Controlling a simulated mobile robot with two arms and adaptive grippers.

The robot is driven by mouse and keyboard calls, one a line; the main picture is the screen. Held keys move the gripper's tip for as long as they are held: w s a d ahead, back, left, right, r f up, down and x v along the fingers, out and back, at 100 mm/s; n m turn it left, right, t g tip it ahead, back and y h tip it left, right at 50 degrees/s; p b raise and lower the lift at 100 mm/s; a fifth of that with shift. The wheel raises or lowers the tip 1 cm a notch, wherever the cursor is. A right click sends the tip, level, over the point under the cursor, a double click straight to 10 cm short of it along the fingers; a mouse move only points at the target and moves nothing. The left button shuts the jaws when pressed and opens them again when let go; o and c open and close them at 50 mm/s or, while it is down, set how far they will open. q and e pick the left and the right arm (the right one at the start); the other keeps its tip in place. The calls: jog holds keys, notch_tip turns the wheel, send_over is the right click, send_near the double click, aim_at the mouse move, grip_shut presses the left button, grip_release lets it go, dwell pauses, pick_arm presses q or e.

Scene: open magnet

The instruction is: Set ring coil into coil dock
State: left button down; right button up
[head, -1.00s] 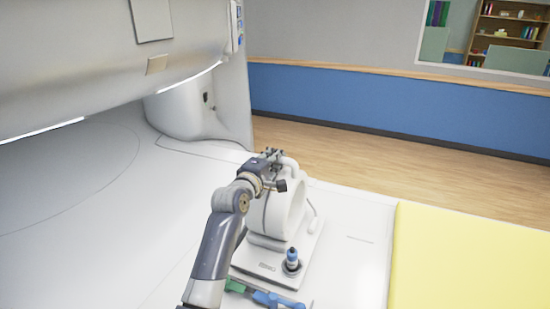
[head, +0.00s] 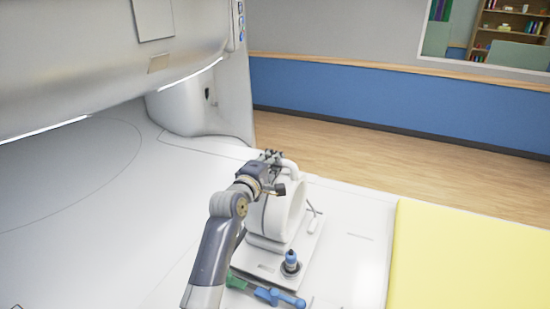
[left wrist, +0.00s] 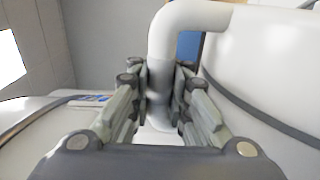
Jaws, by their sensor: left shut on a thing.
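The ring coil (head: 287,212) is a thick white ring standing upright, with a pale tubular handle at its top. It is over a flat white plate that looks like the coil dock (head: 308,250); I cannot tell whether it is fully seated. My left gripper (head: 270,158) is at the coil's top, reached from the left. In the left wrist view, the fingers (left wrist: 160,88) are shut on the coil's handle (left wrist: 190,18). The coil's left side is partly hidden by my arm. My right gripper is not in view.
A blue-capped connector (head: 291,262) stands on the plate's front part. A green and blue tool-like object (head: 265,294) lies in front of it. A large white scanner housing (head: 90,60) overhangs the left.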

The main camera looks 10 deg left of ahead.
pick_arm(q)
jog(key=shift+r, duration=0.3)
jog(key=shift+f+b, duration=0.4)
jog(key=shift+f, duration=0.95)
jog(key=c, duration=1.4)
grip_release()
jog(key=shift+c, duration=0.2)
jog(key=shift+s+r, duration=0.1)
jog(key=shift+s, duration=0.05)
jog(key=shift+f, duration=0.4)
jog(key=v, duration=1.2)
jog(key=shift+r, duration=0.3)
